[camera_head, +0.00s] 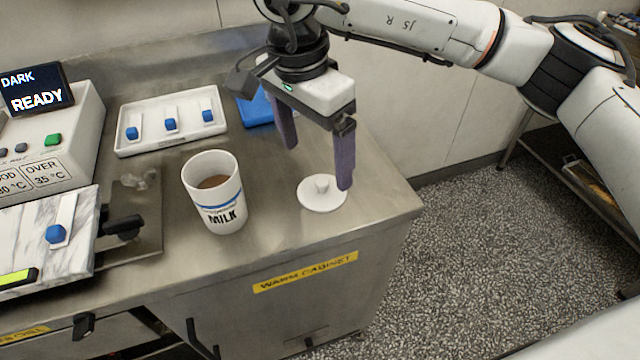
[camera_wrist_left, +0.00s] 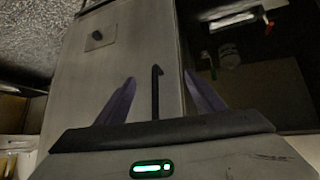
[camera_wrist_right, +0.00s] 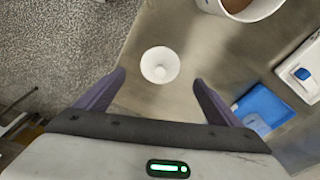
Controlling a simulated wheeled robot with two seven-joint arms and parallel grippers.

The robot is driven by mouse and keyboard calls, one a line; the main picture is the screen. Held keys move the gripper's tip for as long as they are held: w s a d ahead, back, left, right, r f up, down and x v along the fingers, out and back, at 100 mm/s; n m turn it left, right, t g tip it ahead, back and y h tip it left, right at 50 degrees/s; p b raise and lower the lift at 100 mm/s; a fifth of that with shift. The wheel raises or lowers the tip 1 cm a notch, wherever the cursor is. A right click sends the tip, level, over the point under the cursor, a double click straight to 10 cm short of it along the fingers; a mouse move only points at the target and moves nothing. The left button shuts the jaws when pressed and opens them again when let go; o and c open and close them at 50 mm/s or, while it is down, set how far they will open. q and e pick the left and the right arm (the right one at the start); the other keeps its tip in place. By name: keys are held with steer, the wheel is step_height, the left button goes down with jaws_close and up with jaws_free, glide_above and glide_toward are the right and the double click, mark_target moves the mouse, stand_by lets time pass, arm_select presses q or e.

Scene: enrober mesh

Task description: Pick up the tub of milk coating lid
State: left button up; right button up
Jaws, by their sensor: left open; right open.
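The white round lid (camera_head: 322,197) with a small knob lies flat on the steel counter, to the right of the white tub marked MILK (camera_head: 213,190). The tub stands upright, uncovered, with brown coating inside. My right gripper (camera_head: 317,165) is open and points down above and just behind the lid. In the right wrist view the lid (camera_wrist_right: 160,65) lies ahead of the gap between the open fingers, touching neither. My left gripper (camera_wrist_left: 158,95) is open and empty in front of a cabinet door with a dark handle; it is not in the head view.
A white tray (camera_head: 172,144) with several blue-tipped pieces and a blue item (camera_head: 256,111) lie behind the tub. A marble slab (camera_head: 80,215) and a control box reading DARK READY (camera_head: 75,125) stand left. The counter's right edge is close to the lid.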

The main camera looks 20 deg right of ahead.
mark_target(321, 181)
steer(key=f, duration=0.5)
steer(key=d+f+p, duration=0.1)
steer(key=f, duration=0.1)
steer(key=shift+w+d+f, duration=0.1)
steer(key=shift+w+f, duration=0.1)
steer(key=shift+w, duration=0.1)
steer(key=shift+c, duration=0.3)
steer(key=c, duration=1.1)
